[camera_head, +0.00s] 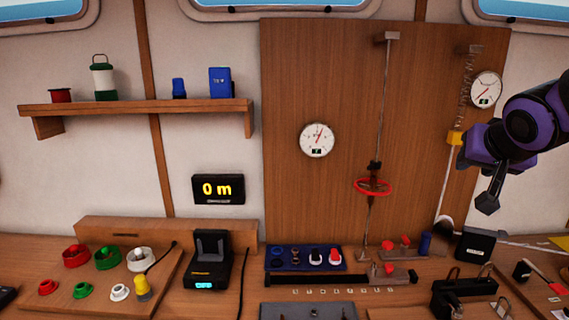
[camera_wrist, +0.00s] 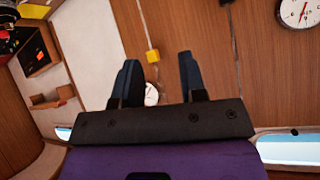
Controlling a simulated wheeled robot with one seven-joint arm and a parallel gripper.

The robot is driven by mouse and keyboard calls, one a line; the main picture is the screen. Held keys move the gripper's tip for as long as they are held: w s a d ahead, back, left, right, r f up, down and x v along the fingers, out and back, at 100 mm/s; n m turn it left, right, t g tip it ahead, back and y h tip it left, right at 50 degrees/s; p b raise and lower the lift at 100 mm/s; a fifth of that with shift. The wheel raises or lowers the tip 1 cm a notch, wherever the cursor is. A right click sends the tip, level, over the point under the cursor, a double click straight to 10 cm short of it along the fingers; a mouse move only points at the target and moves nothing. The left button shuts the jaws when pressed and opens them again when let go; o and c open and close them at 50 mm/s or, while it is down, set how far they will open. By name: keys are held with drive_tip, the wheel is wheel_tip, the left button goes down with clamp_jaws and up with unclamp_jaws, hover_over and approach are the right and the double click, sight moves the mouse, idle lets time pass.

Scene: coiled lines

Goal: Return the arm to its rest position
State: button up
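My gripper (camera_head: 488,195) shows at the right of the head view, at the end of my purple and black arm, in front of the right edge of the wooden wall panel. It points downward above the bench. In the wrist view my gripper (camera_wrist: 158,72) has its two dark fingers apart with a clear gap. Nothing is held between them; only the wooden panel and part of a white dial show behind. The head view shows the fingers nearly edge-on.
The wooden panel (camera_head: 290,90) carries a round gauge (camera_head: 317,140), a red ring (camera_head: 373,187) on a rod, and a spring with a yellow block (camera_head: 454,138). Below, the bench is crowded with a black box (camera_head: 478,245), a blue tray (camera_head: 275,264) and coloured rings. A shelf (camera_head: 140,106) hangs left.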

drive_tip(key=s+a+f+n+g+y, duration=0.1)
drive_tip(key=s+a+n+g, duration=0.1)
drive_tip(key=s, duration=0.7)
drive_tip(key=s+a+f+n+g+y, duration=0.1)
drive_tip(key=s+a+n+g, duration=0.1)
drive_tip(key=s, duration=0.7)
drive_tip(key=shift+a+g, duration=0.35)
drive_tip(key=shift+g, duration=0.05)
